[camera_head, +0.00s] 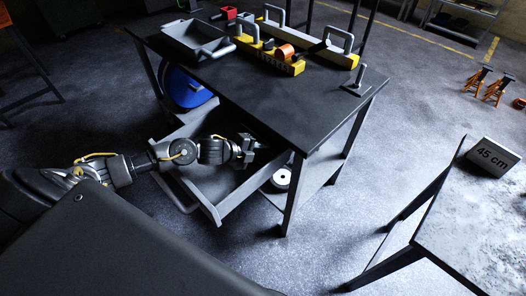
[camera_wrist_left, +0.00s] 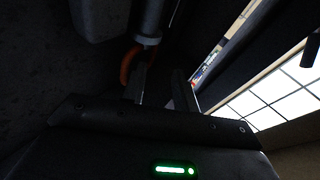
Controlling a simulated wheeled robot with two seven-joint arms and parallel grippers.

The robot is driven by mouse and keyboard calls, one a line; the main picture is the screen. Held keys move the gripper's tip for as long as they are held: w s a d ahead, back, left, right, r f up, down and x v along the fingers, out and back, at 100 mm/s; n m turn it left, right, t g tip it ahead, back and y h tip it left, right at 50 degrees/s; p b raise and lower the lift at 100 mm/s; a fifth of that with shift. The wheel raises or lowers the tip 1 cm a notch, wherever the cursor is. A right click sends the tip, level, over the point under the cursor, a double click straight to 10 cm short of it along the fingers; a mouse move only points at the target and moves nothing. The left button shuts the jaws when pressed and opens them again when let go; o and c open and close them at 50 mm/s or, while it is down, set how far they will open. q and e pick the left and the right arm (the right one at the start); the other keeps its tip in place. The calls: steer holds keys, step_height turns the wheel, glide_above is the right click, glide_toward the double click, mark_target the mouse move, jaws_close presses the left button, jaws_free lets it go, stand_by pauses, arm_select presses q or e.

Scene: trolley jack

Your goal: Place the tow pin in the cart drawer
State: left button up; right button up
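The cart drawer (camera_head: 233,203) is a grey open tray pulled out below the black cart top in the head view. My left gripper (camera_head: 246,151) is over the drawer, near its inner end by the cart top's edge. In the left wrist view its two fingers (camera_wrist_left: 160,92) stand apart. A grey rod (camera_wrist_left: 151,22) with an orange curved part (camera_wrist_left: 127,65), likely the tow pin, shows just beyond the left-hand finger. The finger partly hides the orange part, and I cannot tell whether they touch. I cannot make out the pin in the head view. My right gripper is not in view.
The black cart top (camera_head: 255,85) overhangs the drawer and carries a grey tray (camera_head: 197,40) and yellow bars (camera_head: 285,65). A blue round thing (camera_head: 187,88) and a white round thing (camera_head: 282,178) sit under it. A table with a "45 cm" sign (camera_head: 491,157) stands right.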

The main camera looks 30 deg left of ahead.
arm_select(q)
steer(key=v, duration=1)
steer(key=shift+s+b, duration=0.3)
steer(key=shift+b, duration=0.05)
steer(key=shift+a+r, duration=0.1)
steer(key=shift+r, duration=0.05)
